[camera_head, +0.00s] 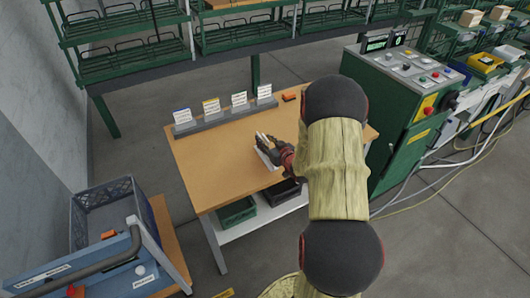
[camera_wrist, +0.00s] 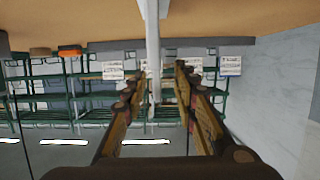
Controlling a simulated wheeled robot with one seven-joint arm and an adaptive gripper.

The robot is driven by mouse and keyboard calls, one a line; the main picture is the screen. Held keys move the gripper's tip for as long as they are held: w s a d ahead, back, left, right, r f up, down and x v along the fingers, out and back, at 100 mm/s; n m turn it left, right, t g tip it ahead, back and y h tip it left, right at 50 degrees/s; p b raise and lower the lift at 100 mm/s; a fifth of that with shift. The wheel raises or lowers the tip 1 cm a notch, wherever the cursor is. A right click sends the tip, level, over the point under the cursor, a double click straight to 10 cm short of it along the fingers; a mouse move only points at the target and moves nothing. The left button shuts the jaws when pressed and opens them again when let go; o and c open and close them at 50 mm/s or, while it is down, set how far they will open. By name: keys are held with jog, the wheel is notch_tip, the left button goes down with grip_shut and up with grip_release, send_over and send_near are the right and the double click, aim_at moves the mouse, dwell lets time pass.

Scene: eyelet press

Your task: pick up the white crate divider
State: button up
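The white crate divider (camera_head: 268,158) is on the wooden table (camera_head: 215,160), near its middle, partly hidden by my gripper in the head view. In the wrist view the divider (camera_wrist: 153,45) is a narrow white strip seen edge-on, running from the tabletop down between my fingers. My gripper (camera_head: 270,145) is low over the table at the divider. In the wrist view my gripper (camera_wrist: 162,75) has its fingers apart, one on each side of the divider, with gaps visible. I see no clear contact.
A grey rack with several white label cards (camera_head: 222,116) lines the table's back edge. A small orange object (camera_head: 289,98) lies near the back right. A green control cabinet (camera_head: 400,110) stands right. A grey crate (camera_head: 112,205) is at left. Green shelving (camera_head: 130,62) stands behind.

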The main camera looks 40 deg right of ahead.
aim_at(262, 137)
jog(key=b+x, duration=0.2)
jog(key=x, duration=0.2)
jog(key=shift+w+d+f, duration=0.1)
jog(key=shift+d+f, duration=0.15)
jog(key=shift+w+d, duration=0.1)
jog(key=shift+w, duration=0.2)
jog(key=shift+r, duration=0.1)
jog(key=shift+c, duration=0.4)
grip_shut()
